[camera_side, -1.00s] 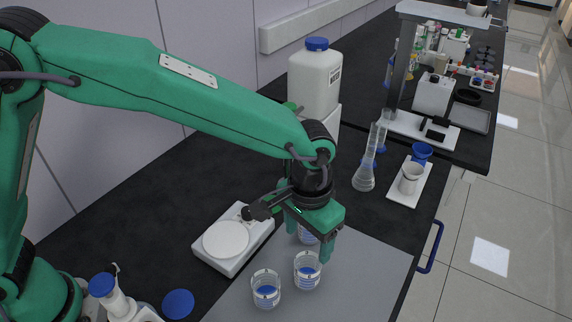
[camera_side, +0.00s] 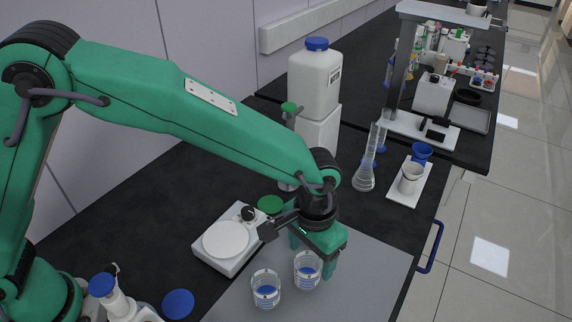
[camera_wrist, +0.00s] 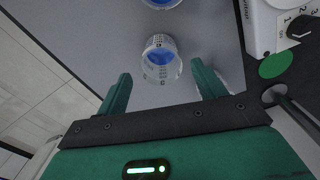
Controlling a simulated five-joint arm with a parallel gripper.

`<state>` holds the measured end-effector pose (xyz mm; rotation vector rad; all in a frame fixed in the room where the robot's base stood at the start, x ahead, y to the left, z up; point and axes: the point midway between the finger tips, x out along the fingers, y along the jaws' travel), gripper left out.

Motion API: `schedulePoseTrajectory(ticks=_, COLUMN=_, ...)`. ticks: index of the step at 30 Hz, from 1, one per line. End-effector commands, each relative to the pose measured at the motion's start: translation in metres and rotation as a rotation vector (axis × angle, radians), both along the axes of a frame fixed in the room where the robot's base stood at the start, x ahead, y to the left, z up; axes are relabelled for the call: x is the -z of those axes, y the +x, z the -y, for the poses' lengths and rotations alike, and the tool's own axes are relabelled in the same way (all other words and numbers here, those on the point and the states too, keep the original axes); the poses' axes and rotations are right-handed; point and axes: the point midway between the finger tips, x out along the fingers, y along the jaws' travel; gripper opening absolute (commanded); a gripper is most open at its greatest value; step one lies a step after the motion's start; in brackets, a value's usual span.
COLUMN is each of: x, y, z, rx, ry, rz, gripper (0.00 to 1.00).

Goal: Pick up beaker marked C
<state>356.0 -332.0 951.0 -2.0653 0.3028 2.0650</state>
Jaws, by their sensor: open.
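A clear glass beaker (camera_wrist: 160,62) with blue liquid and small dark marks sits between and ahead of my gripper's fingertips in the wrist view; its letter is too small to read surely. Part of another beaker (camera_wrist: 162,3) shows at the top edge there. In the side view, two beakers with blue liquid, one at front left (camera_side: 266,290) and one to its right (camera_side: 307,271), stand upright on the grey mat. My gripper (camera_side: 311,252) is open and empty, pointing down just behind the right one. A third beaker is hidden behind it. I cannot tell which is C.
A white bottle (camera_side: 315,80), tall glassware (camera_side: 365,175) and a tray with cups (camera_side: 409,182) stand behind. The grey mat (camera_side: 365,270) is clear to the right.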

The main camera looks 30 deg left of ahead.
Motion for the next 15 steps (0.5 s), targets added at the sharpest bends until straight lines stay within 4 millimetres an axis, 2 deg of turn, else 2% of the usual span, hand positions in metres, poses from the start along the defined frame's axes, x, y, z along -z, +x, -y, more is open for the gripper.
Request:
schedulePoseTrajectory(ticks=9, x=0.034, y=-0.003, z=-0.003, rx=0.000, ry=0.002, rz=-0.003, gripper=0.69)
schedulePoseTrajectory(ticks=15, x=0.048, y=-0.003, z=-0.003, rx=0.000, ry=0.000, rz=-0.001, gripper=0.69)
